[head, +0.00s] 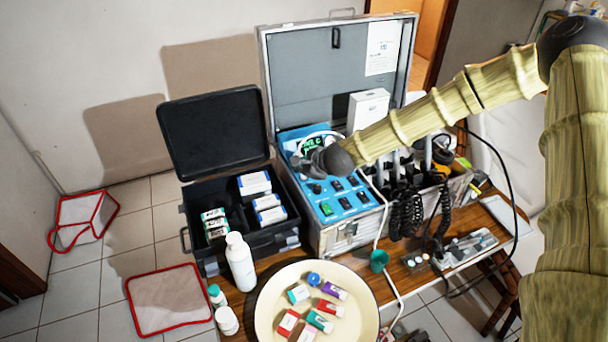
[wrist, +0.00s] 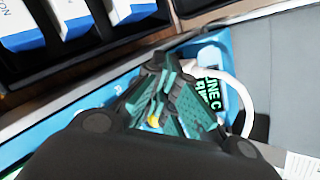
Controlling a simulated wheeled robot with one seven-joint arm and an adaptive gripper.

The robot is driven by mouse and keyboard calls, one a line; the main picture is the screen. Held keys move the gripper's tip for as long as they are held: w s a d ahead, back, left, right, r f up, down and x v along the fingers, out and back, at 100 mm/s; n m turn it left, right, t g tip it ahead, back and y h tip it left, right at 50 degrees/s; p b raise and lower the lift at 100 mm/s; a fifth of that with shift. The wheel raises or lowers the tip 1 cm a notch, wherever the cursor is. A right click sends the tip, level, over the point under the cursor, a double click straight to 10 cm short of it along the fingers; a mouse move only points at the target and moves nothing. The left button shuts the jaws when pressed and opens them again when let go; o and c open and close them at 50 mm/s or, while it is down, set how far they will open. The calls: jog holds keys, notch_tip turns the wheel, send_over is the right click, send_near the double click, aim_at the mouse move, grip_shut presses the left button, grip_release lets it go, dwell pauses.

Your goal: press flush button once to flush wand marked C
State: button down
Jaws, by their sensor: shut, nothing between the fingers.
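The blue control panel (head: 350,212) is inside the open grey case. It carries a green button (head: 326,208), several dark switches and a small screen (head: 313,143) with green lettering. In the wrist view the screen (wrist: 212,92) is partly covered and the text "LINE C" is readable. My gripper (head: 303,162) is shut and empty, over the left part of the panel near the screen; its fingers (wrist: 165,100) cover part of the panel in the wrist view. I cannot tell whether they touch it. Several wands (head: 408,168) stand right of the panel, their marks unreadable. I cannot identify the flush button.
A black open box (head: 200,262) with cartons stands left of the case. A white bottle (head: 240,262) and a round cream tray (head: 270,318) with small coloured boxes are in front.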

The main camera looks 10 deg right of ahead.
jog(key=shift+r, duration=0.2)
jog(key=shift+s+r+p, duration=0.15)
jog(key=shift+r+p, duration=1.35)
jog(key=shift+r, duration=0.95)
